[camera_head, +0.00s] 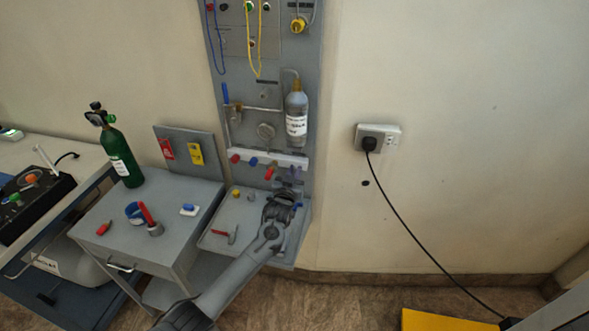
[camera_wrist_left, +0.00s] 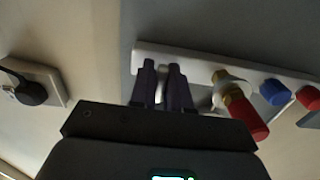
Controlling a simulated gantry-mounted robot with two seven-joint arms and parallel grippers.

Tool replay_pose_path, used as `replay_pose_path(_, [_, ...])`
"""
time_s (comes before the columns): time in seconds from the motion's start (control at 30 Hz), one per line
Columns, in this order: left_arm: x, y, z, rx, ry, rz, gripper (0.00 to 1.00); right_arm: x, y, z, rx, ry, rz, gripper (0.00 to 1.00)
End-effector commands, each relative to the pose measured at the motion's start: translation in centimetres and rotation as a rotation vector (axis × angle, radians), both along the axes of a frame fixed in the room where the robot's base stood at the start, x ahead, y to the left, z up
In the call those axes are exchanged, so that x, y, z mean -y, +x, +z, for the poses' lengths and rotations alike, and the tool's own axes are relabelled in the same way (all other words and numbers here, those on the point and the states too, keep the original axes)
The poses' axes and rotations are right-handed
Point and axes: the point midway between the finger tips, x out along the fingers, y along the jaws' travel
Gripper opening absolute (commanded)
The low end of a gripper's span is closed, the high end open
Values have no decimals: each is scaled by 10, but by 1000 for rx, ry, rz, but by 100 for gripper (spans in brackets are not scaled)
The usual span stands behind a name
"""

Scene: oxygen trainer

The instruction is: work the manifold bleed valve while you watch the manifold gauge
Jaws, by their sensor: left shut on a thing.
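The manifold is a pale bar (camera_head: 268,158) across the lower panel, with red, blue and red knobs along it. It also shows in the left wrist view (camera_wrist_left: 200,62). My left gripper (camera_head: 291,178) is at the bar's right end. In the left wrist view its two dark fingers (camera_wrist_left: 162,88) are close together at the bar, shut on a small part that they mostly hide, apparently the bleed valve. My right gripper is not in view.
Beside the fingers are a red-handled brass fitting (camera_wrist_left: 247,112) and a blue knob (camera_wrist_left: 275,93). A grey bottle (camera_head: 297,112) hangs above. A tray (camera_head: 216,240) with small parts lies below. A grey cart (camera_head: 165,215) with a green cylinder (camera_head: 120,155) stands left.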

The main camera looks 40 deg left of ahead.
Motion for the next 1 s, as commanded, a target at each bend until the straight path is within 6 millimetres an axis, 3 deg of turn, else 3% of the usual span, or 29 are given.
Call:
replay_pose_path(0.2, [0,0,-1,0,3,-1,0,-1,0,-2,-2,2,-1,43])
replay_pose_path(0.23, [0,0,-1,0,3,-1,18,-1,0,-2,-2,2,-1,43])
replay_pose_path(0.37, [0,0,-1,0,2,-1,37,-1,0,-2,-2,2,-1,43])
replay_pose_path(0.77, [2,-4,0,1,0,-1,37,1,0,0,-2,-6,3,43])
replay_pose_path(1.0, [13,-30,1,0,-1,0,37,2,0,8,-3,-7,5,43])
